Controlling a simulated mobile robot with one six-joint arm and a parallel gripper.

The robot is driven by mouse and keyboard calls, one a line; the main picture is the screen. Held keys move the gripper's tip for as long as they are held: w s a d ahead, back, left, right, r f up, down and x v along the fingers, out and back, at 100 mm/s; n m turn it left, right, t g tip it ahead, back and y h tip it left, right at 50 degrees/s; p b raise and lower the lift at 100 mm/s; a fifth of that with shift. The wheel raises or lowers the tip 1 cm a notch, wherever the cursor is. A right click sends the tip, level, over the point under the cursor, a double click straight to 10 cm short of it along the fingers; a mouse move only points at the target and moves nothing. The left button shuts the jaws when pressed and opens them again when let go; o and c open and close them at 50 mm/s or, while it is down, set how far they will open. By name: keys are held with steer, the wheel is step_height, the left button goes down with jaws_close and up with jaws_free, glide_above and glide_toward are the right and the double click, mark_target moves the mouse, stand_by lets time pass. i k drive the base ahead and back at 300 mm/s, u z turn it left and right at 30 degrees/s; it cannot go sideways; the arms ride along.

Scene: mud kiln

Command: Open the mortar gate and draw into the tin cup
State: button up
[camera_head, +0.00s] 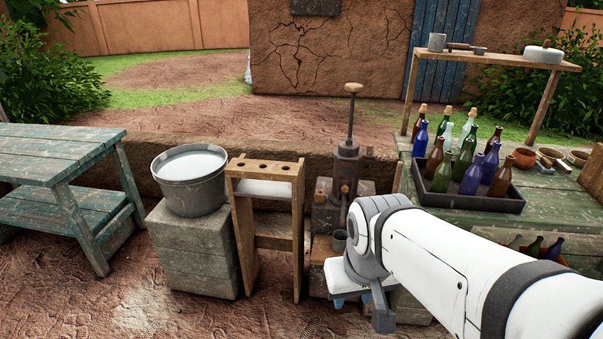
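A small grey cup (339,240), which looks like the tin cup, stands upright at the foot of a dark metal press-like device (346,172). The device has a tall rod with a round wooden knob on top. No mortar gate can be clearly made out on it; my arm covers its lower right side.
A grey bucket (189,180) of pale liquid stands on a stone block (193,250). A wooden rack (266,167) is beside it. At right, a bottle tray (470,198) sits on a green table (560,222). A green bench (55,157) is at left. Bare ground lies in front.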

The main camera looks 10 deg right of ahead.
mark_target(345, 185)
steer(key=u, duration=0.65)
steer(key=k, duration=1)
steer(key=u, duration=1)
steer(key=i, duration=0.75)
steer(key=z, duration=0.45)
steer(key=i, duration=1.3)
steer(key=z, duration=0.85)
steer(key=i, duration=0.45)
steer(key=z, duration=0.35)
steer(key=k, duration=0.85)
steer(key=z, duration=0.2)
steer(key=i, duration=0.85)
steer(key=u, duration=0.05)
